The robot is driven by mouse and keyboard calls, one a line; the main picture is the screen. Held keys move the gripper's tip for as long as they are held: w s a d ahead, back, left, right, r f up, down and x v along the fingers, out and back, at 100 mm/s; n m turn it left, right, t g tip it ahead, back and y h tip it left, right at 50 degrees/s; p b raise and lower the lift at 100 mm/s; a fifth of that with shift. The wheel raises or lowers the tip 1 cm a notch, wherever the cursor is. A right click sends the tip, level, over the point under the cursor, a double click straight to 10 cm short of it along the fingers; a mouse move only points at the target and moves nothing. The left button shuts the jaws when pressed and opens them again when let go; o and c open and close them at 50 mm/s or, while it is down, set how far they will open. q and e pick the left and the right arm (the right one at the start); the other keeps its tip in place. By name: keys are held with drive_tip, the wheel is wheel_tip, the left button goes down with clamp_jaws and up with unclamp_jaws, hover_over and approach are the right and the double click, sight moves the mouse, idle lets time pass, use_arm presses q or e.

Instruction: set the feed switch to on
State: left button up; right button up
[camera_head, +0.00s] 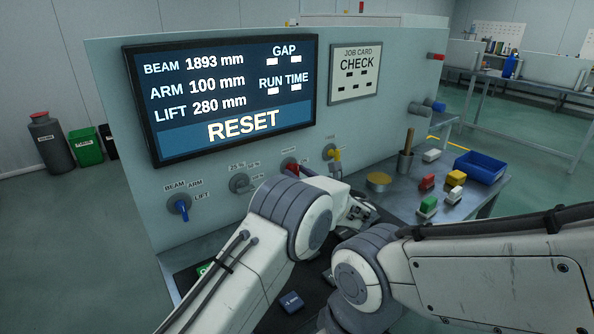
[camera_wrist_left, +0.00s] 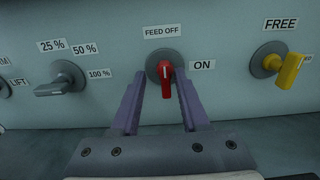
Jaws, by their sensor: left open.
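The feed switch (camera_wrist_left: 167,82) is a red handle on a round grey base on the panel. It stands roughly vertical in the left wrist view, below the FEED OFF label (camera_wrist_left: 167,31); the ON label (camera_wrist_left: 202,65) is to its right, and the handle is not turned toward it. The switch (camera_head: 292,168) also shows in the head view, partly behind my left arm. My left gripper (camera_wrist_left: 160,88) is open, its two fingers on either side of the red handle with visible gaps. My right gripper does not show clearly; its arm comes in from the right.
A grey selector (camera_wrist_left: 64,79) is left of the switch and a yellow knob (camera_wrist_left: 290,68) is right of it. A blue selector (camera_head: 182,208) is farther left. The screen (camera_head: 225,93) is above. A blue bin (camera_head: 480,168) and several blocks are on the right-hand bench.

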use_arm(q)
drive_tip(key=shift+w+a, duration=0.2)
drive_tip(key=shift+w, duration=0.05)
drive_tip(key=shift+d, duration=0.3)
drive_tip(key=shift+c, duration=1.2)
drive_tip(key=shift+d, duration=0.15)
clamp_jaws()
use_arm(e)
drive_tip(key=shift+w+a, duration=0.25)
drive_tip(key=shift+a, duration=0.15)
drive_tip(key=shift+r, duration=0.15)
